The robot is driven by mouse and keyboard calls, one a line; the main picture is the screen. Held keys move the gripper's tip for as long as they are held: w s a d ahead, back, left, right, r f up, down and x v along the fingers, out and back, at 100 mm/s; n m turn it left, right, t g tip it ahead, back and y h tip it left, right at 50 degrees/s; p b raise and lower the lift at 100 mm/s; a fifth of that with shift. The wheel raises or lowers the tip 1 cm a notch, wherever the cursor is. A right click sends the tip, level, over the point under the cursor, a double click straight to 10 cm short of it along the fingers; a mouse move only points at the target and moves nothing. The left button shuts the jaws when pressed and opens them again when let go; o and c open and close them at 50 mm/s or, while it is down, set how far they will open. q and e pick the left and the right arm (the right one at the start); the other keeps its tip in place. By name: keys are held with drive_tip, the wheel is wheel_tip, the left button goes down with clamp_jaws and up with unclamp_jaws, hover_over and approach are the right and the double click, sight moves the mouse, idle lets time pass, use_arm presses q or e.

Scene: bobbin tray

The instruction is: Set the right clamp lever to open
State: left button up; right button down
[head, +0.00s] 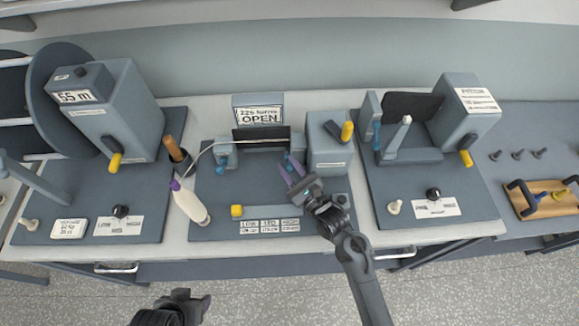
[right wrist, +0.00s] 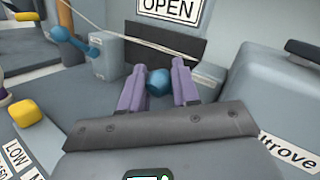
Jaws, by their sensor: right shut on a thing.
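The middle station (head: 213,220) has a left clamp with a blue lever (head: 220,169) and a right clamp beside the grey housing. The right clamp lever shows as a blue knob (right wrist: 158,82) between the purple fingers of my right gripper (right wrist: 158,88). In the head view my right gripper (head: 293,168) reaches in from the front and is shut on that knob; the fingers hide much of the lever there. The left clamp lever (right wrist: 75,38) stands apart in the right wrist view. My left gripper (head: 188,300) hangs over the floor in front of the bench, its jaws unclear.
A sign reading OPEN (head: 260,117) stands behind the clamps. A pale line (right wrist: 120,33) runs across them. A grey housing with a yellow-tipped lever (head: 347,131) stands close on the right.

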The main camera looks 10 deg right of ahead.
drive_tip(key=shift+s+f+t+b, duration=0.1)
drive_tip(key=shift+f+t+b, duration=0.2)
drive_tip(key=shift+f+b, duration=0.15)
drive_tip(key=shift+s+n+t+y, duration=0.1)
drive_tip(key=shift+n+t+y, duration=0.2)
drive_tip(key=shift+n, duration=0.1)
drive_tip(key=c, duration=0.8)
unclamp_jaws()
drive_tip(key=shift+c, duration=0.2)
drive_tip(key=shift+s, duration=0.1)
drive_tip(key=v, duration=1)
drive_tip(key=shift+s+d, duration=0.15)
drive_tip(key=shift+s, duration=0.15)
